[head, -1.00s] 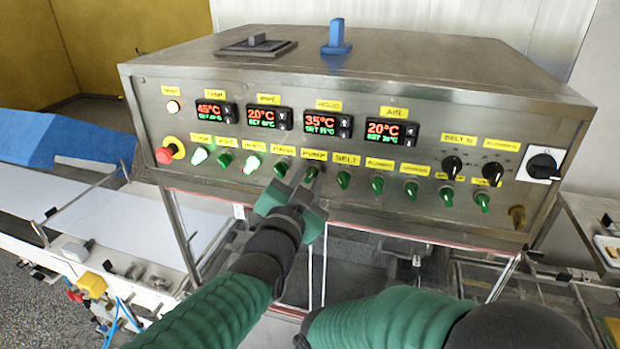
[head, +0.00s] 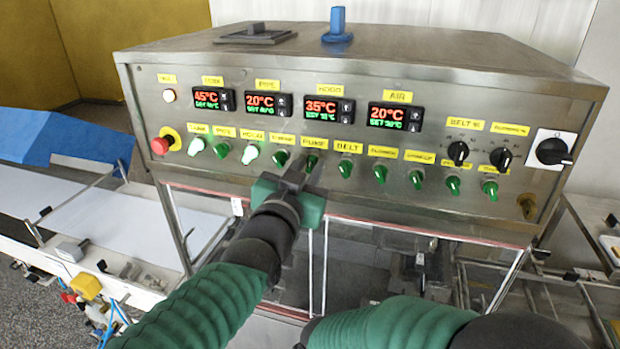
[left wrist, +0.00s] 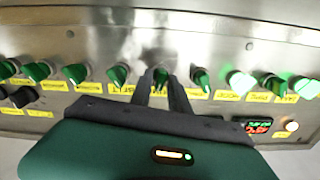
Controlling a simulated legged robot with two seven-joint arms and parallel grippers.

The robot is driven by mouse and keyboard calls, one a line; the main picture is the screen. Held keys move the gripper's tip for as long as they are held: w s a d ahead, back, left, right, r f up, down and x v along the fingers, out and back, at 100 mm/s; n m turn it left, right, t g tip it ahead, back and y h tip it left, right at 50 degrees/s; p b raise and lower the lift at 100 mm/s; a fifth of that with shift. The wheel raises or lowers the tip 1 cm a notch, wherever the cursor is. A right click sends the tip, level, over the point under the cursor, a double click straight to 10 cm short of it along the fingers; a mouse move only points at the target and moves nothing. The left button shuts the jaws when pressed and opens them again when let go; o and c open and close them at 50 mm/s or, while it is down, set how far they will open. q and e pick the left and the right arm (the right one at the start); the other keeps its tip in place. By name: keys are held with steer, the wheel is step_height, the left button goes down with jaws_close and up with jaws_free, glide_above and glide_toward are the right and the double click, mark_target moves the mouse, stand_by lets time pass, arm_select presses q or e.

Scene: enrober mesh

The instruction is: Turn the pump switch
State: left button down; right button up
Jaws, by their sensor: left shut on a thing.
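The pump switch (head: 312,158) is a small green knob under the yellow PUMP label (head: 315,143) on the front of the steel control panel. My left gripper (head: 304,168) reaches up to it from below. In the left wrist view the two dark fingers (left wrist: 161,88) stand on either side of the green pump knob (left wrist: 160,75), shut on it. The fingers hide part of the knob, so its exact angle is hard to tell. My right arm shows at the lower right of the head view, but its gripper is not visible.
More green knobs sit close on both sides, such as the belt knob (head: 345,168) and a lit heating knob (head: 250,153). A red emergency button (head: 160,145) is at the panel's left. A black rotary switch (head: 551,151) is at the right. Temperature displays (head: 322,112) run above.

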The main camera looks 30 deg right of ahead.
arm_select(q)
steer(key=n+b, duration=0.1)
steer(key=n, duration=0.1)
steer(key=f+n+b, duration=0.1)
steer(key=shift+n+b, duration=0.4)
steer(key=shift+r+n+b, duration=0.15)
steer(key=shift+n+b, duration=0.8)
steer(key=shift+n, duration=0.95)
steer(key=shift+w, duration=0.1)
steer(key=c, duration=1.5)
jaws_free()
steer(key=shift+a+r, duration=0.2)
